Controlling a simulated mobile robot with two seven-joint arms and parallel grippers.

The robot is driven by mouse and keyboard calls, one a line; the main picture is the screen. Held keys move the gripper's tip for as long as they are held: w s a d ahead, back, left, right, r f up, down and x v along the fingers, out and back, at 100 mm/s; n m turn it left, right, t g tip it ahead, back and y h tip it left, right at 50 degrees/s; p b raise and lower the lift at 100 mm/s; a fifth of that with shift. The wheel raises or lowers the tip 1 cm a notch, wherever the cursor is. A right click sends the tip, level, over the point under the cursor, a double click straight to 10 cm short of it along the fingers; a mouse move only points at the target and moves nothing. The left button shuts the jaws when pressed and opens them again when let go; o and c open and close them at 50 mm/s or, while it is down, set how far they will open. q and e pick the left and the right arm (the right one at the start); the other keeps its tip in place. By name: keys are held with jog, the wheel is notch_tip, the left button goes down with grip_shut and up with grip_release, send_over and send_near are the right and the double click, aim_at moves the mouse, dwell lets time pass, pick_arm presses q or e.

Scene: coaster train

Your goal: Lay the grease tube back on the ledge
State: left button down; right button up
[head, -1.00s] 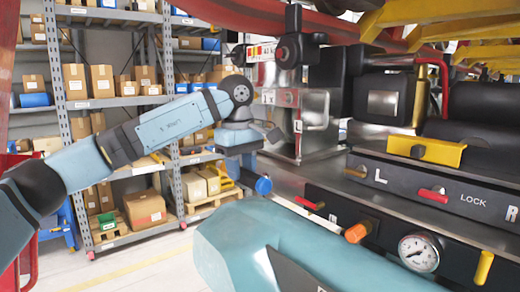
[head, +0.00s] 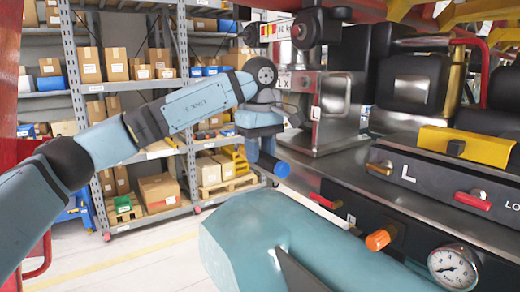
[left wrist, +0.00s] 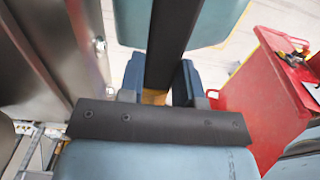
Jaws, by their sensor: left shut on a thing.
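My left gripper (head: 264,150) hangs fingers down at the left end of the steel ledge (head: 342,168). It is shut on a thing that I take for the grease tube. A round blue end (head: 282,169) shows at the fingertips in the head view; the rest is hidden by the gripper. In the left wrist view the two dark blue fingers (left wrist: 158,88) stand either side of a small yellow-orange patch; I cannot tell whether that is the tube. I cannot tell whether it touches the ledge. My right gripper is not in view.
A black panel carries a yellow bracket (head: 464,146), an orange knob (head: 378,240) and a gauge (head: 453,268). Shelves with cartons (head: 110,65) stand behind. A red cart (left wrist: 270,95) shows in the left wrist view.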

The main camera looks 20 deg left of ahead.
pick_arm(q)
jog(key=shift+s+f+b, duration=0.15)
jog(key=shift+f+b, duration=0.2)
jog(key=shift+f, duration=0.4)
notch_tip(320, 180, down, 3)
jog(key=shift+f+b, duration=0.2)
jog(key=shift+b, duration=0.7)
jog(key=shift+f+b, duration=0.5)
jog(key=shift+f, duration=0.65)
jog(key=c, duration=0.7)
grip_release()
jog(key=shift+c, duration=0.2)
